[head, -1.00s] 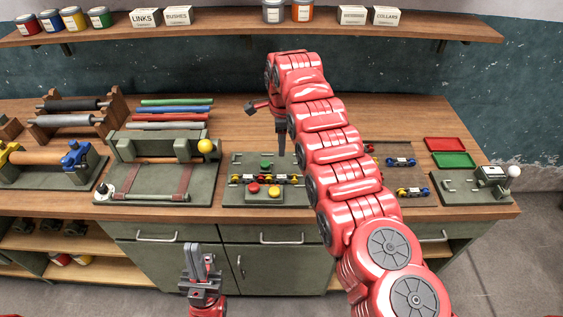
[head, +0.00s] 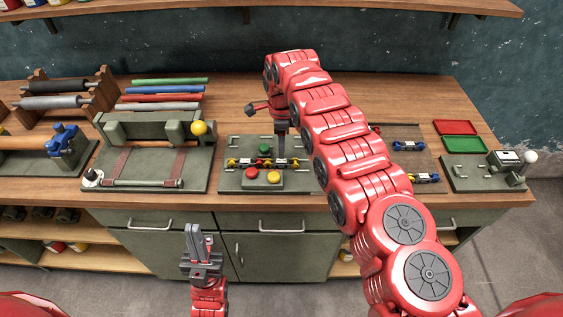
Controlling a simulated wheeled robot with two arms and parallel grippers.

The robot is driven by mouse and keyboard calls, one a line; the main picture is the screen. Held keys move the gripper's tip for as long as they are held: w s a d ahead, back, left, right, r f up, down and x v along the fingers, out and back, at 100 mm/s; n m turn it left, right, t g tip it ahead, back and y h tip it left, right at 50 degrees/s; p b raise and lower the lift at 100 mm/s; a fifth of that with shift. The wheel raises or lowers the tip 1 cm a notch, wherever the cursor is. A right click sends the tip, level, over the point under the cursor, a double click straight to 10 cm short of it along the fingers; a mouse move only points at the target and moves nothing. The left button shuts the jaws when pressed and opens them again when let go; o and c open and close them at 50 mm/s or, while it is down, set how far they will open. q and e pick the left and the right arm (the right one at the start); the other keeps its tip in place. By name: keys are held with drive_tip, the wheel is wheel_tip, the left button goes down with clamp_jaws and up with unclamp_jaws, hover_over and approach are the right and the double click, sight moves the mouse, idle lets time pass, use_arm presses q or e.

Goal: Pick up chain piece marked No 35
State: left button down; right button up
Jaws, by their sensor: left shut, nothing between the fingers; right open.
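A row of small chain pieces with yellow, red and blue ends (head: 246,163) lies across a green fixture plate (head: 230,182) in the middle of the bench. More chain pieces sit on a brown tray at the right, one farther back (head: 408,146) and one nearer (head: 425,177). Markings are too small to read, so I cannot tell which is No 35. My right gripper (head: 282,152) is open and points down at the fixture, beside the right part of the row; contact is unclear. My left gripper (head: 200,242) is shut and empty, in front of the bench.
The fixture has green, red and yellow buttons. A roller device (head: 155,140) stands to its left. A red tray (head: 455,127), a green tray (head: 464,145) and a lever device (head: 505,163) are at the right. My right arm hides part of the brown tray.

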sight(281, 161)
drive_tip(key=shift+w+f, duration=0.1)
drive_tip(key=shift+f, duration=0.35)
wheel_tip(281, 161, down, 3)
drive_tip(key=shift+a+r+p, duration=0.1)
drive_tip(key=shift+r+p, duration=0.1)
drive_tip(key=shift+p, duration=0.4)
drive_tip(key=shift+f+b, duration=0.7)
drive_tip(key=shift+f, duration=0.2)
drive_tip(key=shift+f+b, duration=0.3)
drive_tip(key=shift+f, duration=0.05)
drive_tip(key=shift+r, duration=0.1)
clamp_jaws()
